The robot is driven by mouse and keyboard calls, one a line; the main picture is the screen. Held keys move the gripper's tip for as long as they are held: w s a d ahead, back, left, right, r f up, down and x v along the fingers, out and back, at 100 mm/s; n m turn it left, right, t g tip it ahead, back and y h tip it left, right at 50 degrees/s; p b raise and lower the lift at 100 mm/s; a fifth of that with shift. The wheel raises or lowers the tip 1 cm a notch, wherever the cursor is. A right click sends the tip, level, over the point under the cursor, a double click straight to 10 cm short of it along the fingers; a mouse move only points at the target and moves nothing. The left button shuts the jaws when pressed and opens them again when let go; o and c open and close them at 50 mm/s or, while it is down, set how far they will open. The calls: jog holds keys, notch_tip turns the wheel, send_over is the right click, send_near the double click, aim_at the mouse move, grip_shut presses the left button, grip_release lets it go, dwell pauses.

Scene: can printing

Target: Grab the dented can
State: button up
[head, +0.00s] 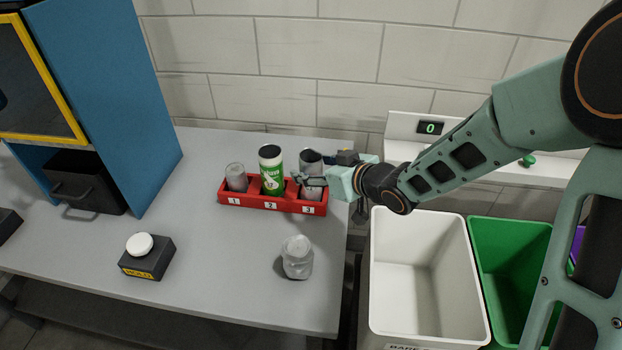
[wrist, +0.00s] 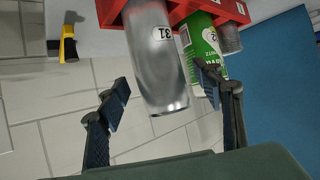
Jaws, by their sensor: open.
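A red rack (head: 250,206) with slots marked 1, 2 and 3 stands on the grey table. A short grey can (head: 236,178) is in slot 1, a green printed can (head: 271,171) in slot 2 and a tall bare silver can (head: 310,160) in slot 3. A bare can with an uneven, pinched-looking side (head: 297,258) stands alone on the table in front of the rack. My gripper (head: 309,181) is open at slot 3. In the wrist view the silver can (wrist: 155,60) lies between the spread fingers (wrist: 164,82), with gaps on both sides.
A black box with a white button (head: 140,244) is at the front left, near a blue cabinet (head: 110,80). A white bin (head: 425,265) and a green bin (head: 505,270) stand right of the table. A counter display (head: 430,128) reads 0.

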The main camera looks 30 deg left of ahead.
jog(key=shift+x, duration=0.9)
jog(key=c, duration=0.9)
jog(key=shift+o, duration=0.2)
jog(key=shift+r, duration=0.15)
